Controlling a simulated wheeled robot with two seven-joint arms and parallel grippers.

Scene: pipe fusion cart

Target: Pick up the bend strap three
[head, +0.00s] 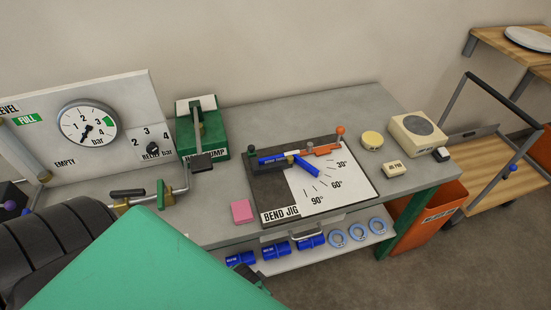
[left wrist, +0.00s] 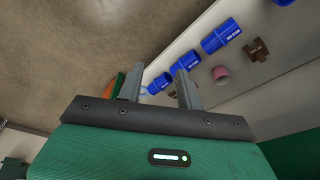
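Nothing in view carries a readable bend strap label, so I cannot tell for certain which thing is bend strap three. Light blue rings (head: 357,231) lie in a row on the low front shelf. Blue cylinders (head: 275,248) with white labels lie left of them, and they also show in the left wrist view (left wrist: 222,36). My left gripper (head: 255,274) is at the shelf's front left, largely hidden behind its green housing. In the left wrist view its two fingers (left wrist: 160,88) stand apart, with no held object visible between them. My right gripper is not in view.
The bench holds a bend jig (head: 345,190), a pink block (head: 241,211), a green pump (head: 203,140) and a gauge panel (head: 130,95). An orange bin (head: 430,215) and a wooden cart (head: 510,180) stand right. The wrist view shows a pink ring (left wrist: 220,73) and brown piece (left wrist: 257,49).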

